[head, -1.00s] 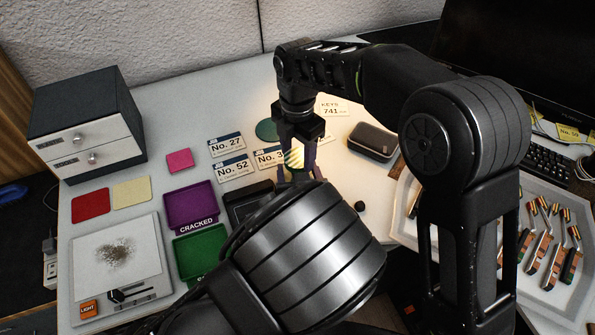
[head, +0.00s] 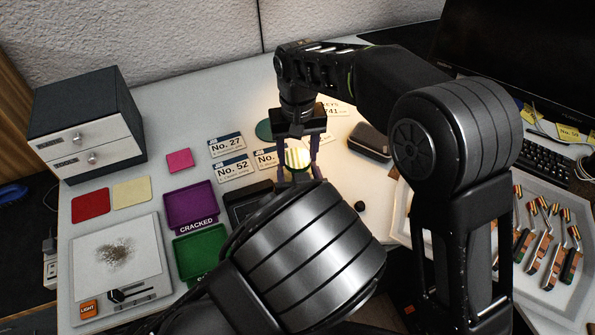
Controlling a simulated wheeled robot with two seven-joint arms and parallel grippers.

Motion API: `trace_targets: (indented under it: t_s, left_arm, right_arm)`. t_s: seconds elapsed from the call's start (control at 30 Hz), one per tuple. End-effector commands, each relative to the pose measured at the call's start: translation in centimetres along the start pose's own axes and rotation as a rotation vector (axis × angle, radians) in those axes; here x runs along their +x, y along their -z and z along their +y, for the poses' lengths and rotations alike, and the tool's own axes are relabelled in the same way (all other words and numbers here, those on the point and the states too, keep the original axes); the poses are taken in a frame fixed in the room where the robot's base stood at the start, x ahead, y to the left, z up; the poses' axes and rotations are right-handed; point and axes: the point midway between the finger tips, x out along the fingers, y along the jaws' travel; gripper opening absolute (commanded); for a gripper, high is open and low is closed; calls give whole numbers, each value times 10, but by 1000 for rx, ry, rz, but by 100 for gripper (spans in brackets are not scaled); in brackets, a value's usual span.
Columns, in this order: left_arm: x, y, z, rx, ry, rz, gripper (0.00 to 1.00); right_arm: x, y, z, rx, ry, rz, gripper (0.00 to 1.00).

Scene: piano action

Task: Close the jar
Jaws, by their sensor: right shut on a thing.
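My right gripper (head: 300,165) points down at the middle of the table. It is shut on a round, pale yellow lid-like piece (head: 298,158), held between its two fingers. The jar's body cannot be made out; the area below the fingers is hidden by my large foreground arm link. I cannot tell whether the round piece touches a jar. My left gripper does not show.
Number cards (head: 227,145) and a dark green disc (head: 264,130) lie behind and left of the gripper. A dark case (head: 370,141) lies to its right. A purple tray (head: 190,203) and a green tray (head: 201,246) stand left. A white tray (head: 536,292) of piano parts is at right.

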Motion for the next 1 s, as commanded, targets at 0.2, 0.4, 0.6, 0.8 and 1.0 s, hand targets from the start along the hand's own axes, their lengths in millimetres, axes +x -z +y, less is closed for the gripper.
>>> trace_targets:
  t_s: [0.2, 0.4, 0.6, 0.8, 1.0]
  left_arm:
    - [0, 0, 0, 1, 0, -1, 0]
    - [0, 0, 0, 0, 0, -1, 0]
    - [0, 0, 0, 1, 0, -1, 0]
    - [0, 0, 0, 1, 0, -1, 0]
    - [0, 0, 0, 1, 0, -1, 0]
  right_arm:
    - [0, 0, 0, 602, -1, 2, 6]
    - [0, 0, 0, 841, 1, 1, 6]
    - [0, 0, 0, 838, 1, 1, 65]
    - [0, 0, 0, 837, 1, 1, 76]
    - [0, 0, 0, 836, 1, 1, 76]
